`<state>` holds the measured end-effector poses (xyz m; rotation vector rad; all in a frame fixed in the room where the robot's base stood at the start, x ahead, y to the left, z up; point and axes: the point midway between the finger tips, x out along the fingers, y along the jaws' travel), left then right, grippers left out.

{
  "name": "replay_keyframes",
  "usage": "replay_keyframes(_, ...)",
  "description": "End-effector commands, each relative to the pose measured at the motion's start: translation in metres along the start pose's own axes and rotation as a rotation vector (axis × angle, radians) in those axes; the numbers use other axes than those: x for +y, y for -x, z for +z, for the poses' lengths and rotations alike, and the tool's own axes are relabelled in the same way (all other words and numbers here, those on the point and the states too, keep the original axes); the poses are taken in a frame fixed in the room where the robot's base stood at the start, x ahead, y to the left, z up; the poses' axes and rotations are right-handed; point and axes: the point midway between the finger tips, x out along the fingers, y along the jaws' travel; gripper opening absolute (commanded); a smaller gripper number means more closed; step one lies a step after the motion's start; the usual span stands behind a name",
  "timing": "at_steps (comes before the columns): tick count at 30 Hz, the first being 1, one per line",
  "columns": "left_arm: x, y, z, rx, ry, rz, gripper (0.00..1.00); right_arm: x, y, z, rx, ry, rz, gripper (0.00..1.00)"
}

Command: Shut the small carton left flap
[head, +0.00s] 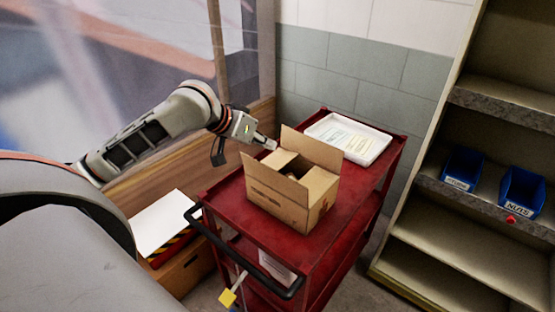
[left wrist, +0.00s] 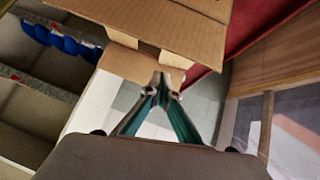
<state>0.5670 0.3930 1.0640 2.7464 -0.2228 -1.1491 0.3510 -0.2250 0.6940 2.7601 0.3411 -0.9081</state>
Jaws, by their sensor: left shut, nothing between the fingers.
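The small cardboard carton (head: 278,205) stands on the top of a red cart (head: 238,220). Its top is partly open: one tall flap (head: 312,148) stands up at the back and another (head: 268,178) stands up along the front left. A lower flap or inner panel shows between them. My left gripper (head: 272,144) is shut and empty, just off the carton's back left corner. In the left wrist view its fingertips (left wrist: 161,88) meet just below a cardboard flap (left wrist: 140,66); contact cannot be told. A larger cardboard panel (left wrist: 165,22) fills the top there. My right gripper is not in view.
A white tray (head: 348,138) with papers lies behind the carton on the cart. The cart has a black handle (head: 240,262) in front. Shelving (head: 450,215) with blue bins (head: 522,190) stands at the right. A wooden-framed panel (head: 160,160) is at the left.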

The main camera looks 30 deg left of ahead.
Motion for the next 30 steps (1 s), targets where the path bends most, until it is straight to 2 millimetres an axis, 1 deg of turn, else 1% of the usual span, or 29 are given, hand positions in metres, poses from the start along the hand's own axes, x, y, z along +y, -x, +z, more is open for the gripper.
replay_keyframes(1,0.001,-0.009,0.0,0.0,0.004,0.004,0.0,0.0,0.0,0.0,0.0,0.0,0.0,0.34)
replay_keyframes(7,0.002,-0.041,0.0,-0.001,0.003,0.004,0.0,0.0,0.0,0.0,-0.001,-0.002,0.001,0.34)
replay_keyframes(9,0.002,-0.049,0.012,-0.005,0.003,0.004,0.0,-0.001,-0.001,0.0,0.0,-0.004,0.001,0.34)
replay_keyframes(12,0.001,-0.057,0.02,-0.004,0.003,0.002,0.0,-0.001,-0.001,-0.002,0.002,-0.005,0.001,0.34)
replay_keyframes(18,0.0,-0.065,0.028,-0.001,0.001,-0.001,0.0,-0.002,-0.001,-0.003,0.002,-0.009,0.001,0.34)
replay_keyframes(30,0.001,-0.066,0.03,-0.003,-0.01,-0.008,0.0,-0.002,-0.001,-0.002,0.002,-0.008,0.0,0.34)
